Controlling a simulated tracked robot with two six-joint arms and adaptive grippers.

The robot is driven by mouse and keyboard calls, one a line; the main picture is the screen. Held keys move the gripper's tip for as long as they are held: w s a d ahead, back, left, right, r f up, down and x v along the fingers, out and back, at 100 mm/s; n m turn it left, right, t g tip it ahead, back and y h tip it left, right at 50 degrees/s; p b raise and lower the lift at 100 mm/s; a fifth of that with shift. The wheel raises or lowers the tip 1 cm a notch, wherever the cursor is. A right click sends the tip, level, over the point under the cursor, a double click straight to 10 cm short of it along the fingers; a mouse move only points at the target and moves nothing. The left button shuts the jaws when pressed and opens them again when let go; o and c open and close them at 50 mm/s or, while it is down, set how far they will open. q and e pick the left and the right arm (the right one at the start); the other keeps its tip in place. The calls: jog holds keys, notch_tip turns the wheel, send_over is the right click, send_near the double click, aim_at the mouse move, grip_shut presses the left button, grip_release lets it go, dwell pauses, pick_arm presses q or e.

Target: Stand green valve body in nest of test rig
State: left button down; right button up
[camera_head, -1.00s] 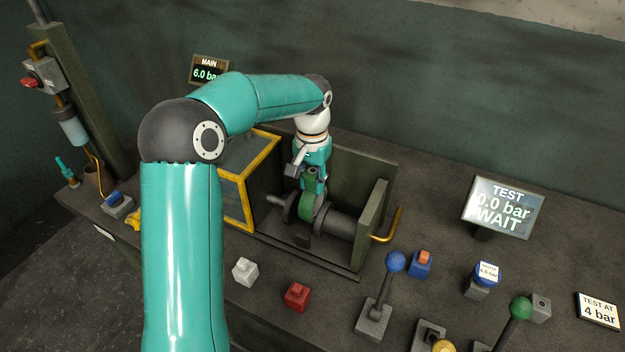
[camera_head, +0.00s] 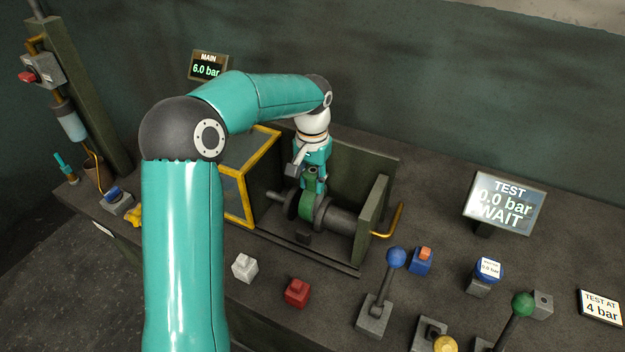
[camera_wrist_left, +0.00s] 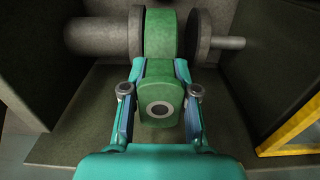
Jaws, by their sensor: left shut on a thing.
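The green valve body (camera_head: 307,203) is between the two dark round clamp discs of the test rig (camera_head: 374,217). In the left wrist view the valve body (camera_wrist_left: 160,88) shows its round port facing the camera, with its green ring part between the discs. My left gripper (camera_head: 313,182) is shut on the valve body from above; its fingers also show on both sides of it in the left wrist view (camera_wrist_left: 160,105). The nest under the valve body is mostly hidden, so I cannot tell whether it is seated. My right gripper is not in view.
A yellow-framed guard (camera_head: 247,190) stands left of the rig. A white block (camera_head: 245,267) and a red block (camera_head: 297,292) lie in front. A blue-knobbed lever (camera_head: 396,258) and a green-knobbed lever (camera_head: 522,304) stand at right. The test display (camera_head: 503,207) reads 0.0 bar WAIT.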

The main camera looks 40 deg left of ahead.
aim_at(312, 191)
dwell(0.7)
pick_arm(q)
jog(key=shift+f+b, duration=1.25)
jog(key=shift+f, duration=0.45)
jog(key=c, duration=0.8)
grip_release()
jog(key=shift+d+f, duration=0.1)
jog(key=shift+r, duration=0.4)
notch_tip(312, 191, up, 12)
jog(key=shift+f, duration=0.25)
